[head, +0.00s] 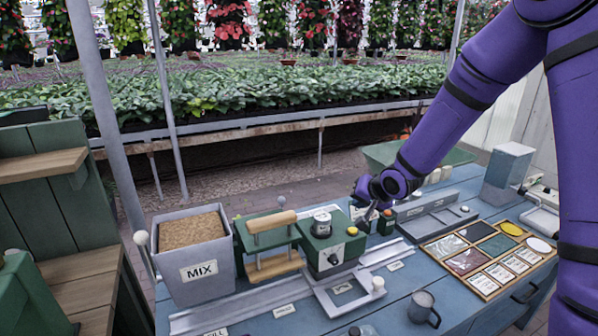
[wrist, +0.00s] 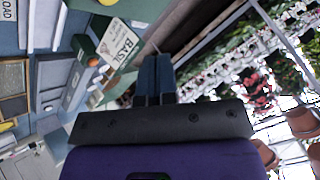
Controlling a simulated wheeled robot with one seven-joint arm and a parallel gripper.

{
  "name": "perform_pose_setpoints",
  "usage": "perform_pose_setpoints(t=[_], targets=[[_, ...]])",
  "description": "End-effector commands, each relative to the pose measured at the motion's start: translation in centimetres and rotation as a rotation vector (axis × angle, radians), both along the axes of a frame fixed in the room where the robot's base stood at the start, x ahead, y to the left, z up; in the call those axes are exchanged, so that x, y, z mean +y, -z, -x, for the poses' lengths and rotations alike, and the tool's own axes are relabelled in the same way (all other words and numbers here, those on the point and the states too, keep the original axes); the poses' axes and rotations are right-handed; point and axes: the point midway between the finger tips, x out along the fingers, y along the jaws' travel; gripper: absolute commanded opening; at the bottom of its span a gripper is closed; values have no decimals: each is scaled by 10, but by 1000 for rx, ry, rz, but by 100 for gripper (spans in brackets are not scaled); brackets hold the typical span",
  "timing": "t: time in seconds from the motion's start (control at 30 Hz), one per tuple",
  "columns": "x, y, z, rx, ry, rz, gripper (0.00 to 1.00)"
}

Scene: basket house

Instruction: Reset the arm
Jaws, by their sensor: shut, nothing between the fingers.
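My purple arm (head: 448,115) reaches in from the upper right in the head view. My gripper (head: 370,213) is above the blue bench, just right of the green machine with a yellow button (head: 330,246). In the wrist view the dark fingers of my gripper (wrist: 155,66) are together, with nothing between them. A white card reading BASIL (wrist: 118,42) shows beside the fingertips in the wrist view. I cannot tell whether the fingers touch anything.
The blue bench (head: 400,282) carries a grey MIX bin (head: 192,262), a green press with a wooden handle (head: 268,238), a grey mug (head: 423,308) and a wooden sample tray (head: 447,248). A grey post box (head: 508,172) stands at the right. Planting beds lie behind.

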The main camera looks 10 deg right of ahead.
Motion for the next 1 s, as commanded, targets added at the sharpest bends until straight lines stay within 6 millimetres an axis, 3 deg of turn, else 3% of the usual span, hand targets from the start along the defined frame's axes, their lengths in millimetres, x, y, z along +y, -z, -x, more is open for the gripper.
perform_pose_setpoints(t=[0.17, 0.47, 0.7, 1.0], targets=[[-15, -43, 20, -6, 1, 127, 0], [-42, -121, 82, 30, 4, 343, 0], [-57, -172, 147, 78, -5, 452, 0], [-65, -214, 241, 149, -56, 510, 0]])
